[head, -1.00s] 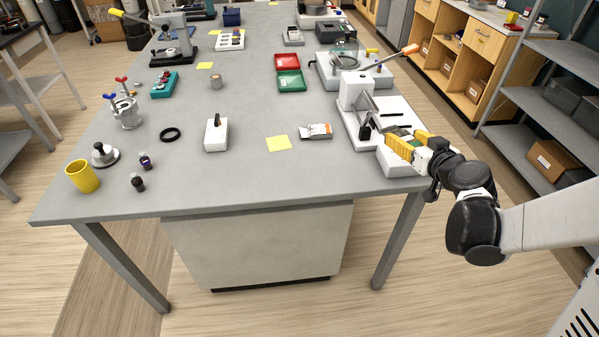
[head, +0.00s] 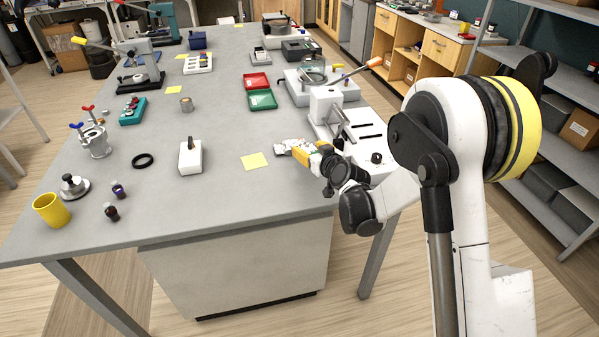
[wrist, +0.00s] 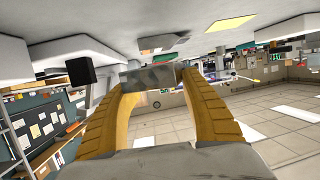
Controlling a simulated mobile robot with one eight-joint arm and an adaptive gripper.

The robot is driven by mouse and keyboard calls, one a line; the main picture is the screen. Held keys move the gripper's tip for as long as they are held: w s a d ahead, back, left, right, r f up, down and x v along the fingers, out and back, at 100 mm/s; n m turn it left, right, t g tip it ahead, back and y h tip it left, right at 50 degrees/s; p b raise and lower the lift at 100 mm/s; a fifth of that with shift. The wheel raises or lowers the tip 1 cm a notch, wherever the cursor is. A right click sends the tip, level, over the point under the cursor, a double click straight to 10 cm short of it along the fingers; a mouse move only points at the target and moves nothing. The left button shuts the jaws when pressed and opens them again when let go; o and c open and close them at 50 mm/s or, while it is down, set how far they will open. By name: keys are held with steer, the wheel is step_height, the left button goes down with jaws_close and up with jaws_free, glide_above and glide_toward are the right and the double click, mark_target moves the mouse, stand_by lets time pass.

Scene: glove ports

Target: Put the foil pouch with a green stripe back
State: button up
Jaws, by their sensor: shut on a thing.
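My gripper (head: 301,151) is low over the near right part of the bench, fingers pointing left. In the wrist view its yellow fingers are shut on a flat grey, foil-like thing (wrist: 150,77), which spans the gap between the fingertips. No green stripe can be made out on it. In the head view a silvery patch (head: 283,149) shows at the fingertips. I cannot tell whether it is the held pouch or another pouch lying on the bench there. The fingers hide part of this spot.
A white press (head: 327,105) with slotted base stands just behind and right of my gripper. A yellow note (head: 255,161) and a white block with a black handle (head: 190,157) lie to the left. Green (head: 263,99) and red (head: 257,81) trays are farther back.

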mark_target(299, 173)
steer(key=a+f, duration=0.1)
steer(key=s+a+f, duration=0.1)
steer(key=shift+s+a+b, duration=0.3)
steer(key=shift+a+b, duration=0.05)
steer(key=shift+f+b, duration=0.85)
steer(key=shift+f, duration=1.05)
steer(key=shift+f, duration=0.15)
steer(key=o, duration=1.3)
steer(key=shift+c, duration=0.2)
